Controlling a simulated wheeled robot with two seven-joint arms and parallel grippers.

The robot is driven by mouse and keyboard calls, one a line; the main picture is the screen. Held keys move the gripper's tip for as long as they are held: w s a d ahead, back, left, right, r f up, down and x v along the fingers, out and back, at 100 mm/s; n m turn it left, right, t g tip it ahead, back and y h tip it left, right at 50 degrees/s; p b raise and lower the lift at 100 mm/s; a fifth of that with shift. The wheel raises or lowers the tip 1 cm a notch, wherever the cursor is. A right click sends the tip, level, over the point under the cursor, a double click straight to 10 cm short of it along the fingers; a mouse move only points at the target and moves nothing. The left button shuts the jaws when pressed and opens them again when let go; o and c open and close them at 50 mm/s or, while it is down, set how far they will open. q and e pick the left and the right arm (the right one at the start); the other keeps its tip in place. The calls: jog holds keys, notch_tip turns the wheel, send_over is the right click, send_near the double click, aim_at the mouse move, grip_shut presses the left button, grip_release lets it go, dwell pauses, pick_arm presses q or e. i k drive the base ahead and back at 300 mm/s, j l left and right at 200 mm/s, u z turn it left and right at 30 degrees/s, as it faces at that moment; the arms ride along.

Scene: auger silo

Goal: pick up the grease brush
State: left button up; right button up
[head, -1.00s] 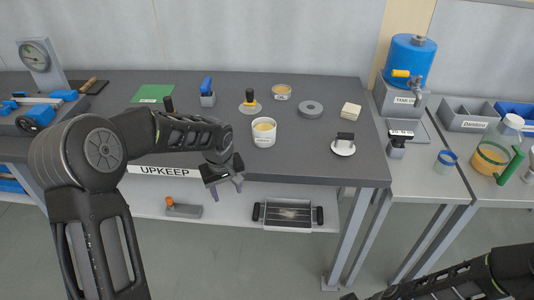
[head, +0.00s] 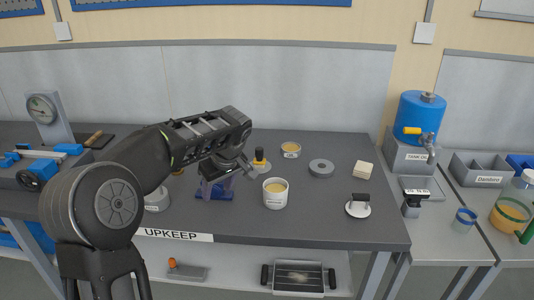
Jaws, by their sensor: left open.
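No thing here is plainly a grease brush. A black-handled tool with a yellow collar (head: 260,160) stands upright on the dark bench, just right of my left gripper. It may be the brush, but I cannot tell. My left gripper (head: 226,182) is open and empty over the bench, its fingers pointing down in front of a blue mat (head: 214,195). The arm and gripper hide the bench behind them, including where a blue-handled thing in a grey holder stood earlier. My right gripper is out of view.
A white pot with yellow contents (head: 275,193) stands right of the gripper. A white cup (head: 157,199) is at its left. A grey ring (head: 321,168) and a black-handled round tool (head: 358,206) lie farther right. A side bench holds a blue tank (head: 421,118).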

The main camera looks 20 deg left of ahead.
aim_at(259, 162)
jog(key=i, duration=1)
